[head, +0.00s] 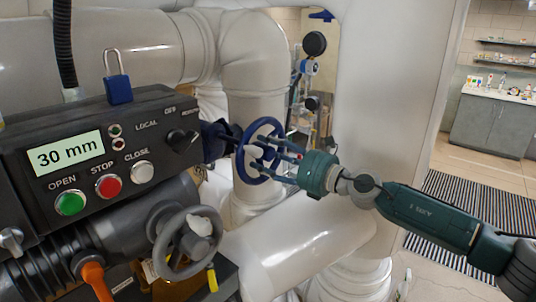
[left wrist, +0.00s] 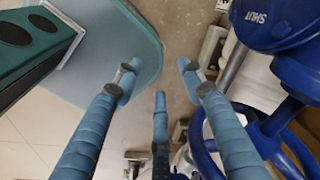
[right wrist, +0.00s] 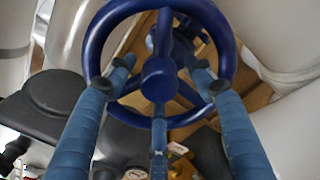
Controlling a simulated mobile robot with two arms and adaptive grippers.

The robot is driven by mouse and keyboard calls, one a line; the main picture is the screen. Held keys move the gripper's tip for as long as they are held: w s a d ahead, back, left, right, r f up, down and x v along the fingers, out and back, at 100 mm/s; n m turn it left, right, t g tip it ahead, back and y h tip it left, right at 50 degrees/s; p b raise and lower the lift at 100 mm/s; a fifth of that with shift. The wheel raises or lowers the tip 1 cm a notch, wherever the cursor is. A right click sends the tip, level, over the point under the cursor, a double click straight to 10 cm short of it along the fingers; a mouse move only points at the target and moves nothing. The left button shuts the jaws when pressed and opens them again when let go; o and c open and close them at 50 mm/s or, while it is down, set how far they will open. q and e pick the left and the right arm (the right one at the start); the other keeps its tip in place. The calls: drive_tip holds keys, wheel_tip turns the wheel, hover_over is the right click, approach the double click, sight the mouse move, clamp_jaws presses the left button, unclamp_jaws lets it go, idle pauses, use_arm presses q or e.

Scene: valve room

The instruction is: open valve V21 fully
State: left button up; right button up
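A blue handwheel (head: 259,150) stands at the right end of the control box in the head view. No V21 tag is readable. The wheel fills the upper middle of the right wrist view (right wrist: 158,80), with its hub in the centre. My right gripper (head: 264,158) reaches it from the right. Its fingers are spread, with tips at the spokes inside the rim; whether they press on it is unclear. My left gripper (left wrist: 160,84) is open and empty in the left wrist view, outside the head view. Right of it are a blue housing (left wrist: 270,22) marked SHUT and a blue wheel (left wrist: 275,125).
The black control box (head: 110,145) has a display (head: 65,153) reading 30 mm, several buttons and a selector knob (head: 183,140). A blue padlock (head: 118,88) hangs above it. A grey handwheel (head: 187,243) is below. Large white pipes crowd around; open floor lies at right.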

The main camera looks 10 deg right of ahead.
drive_tip(key=v, duration=0.5)
drive_tip(key=shift+s+d+b, duration=0.15)
drive_tip(key=shift+d+b, duration=0.05)
drive_tip(key=shift+b, duration=0.2)
drive_tip(key=shift+s+d, duration=0.3)
drive_tip(key=shift+s, duration=0.15)
drive_tip(key=shift+r+m+p, duration=0.25)
drive_tip(key=shift+m+p, duration=0.6)
drive_tip(key=shift+m, duration=0.05)
drive_tip(key=shift+f+m, duration=0.15)
drive_tip(key=shift+m, duration=0.95)
drive_tip(key=m, duration=0.5)
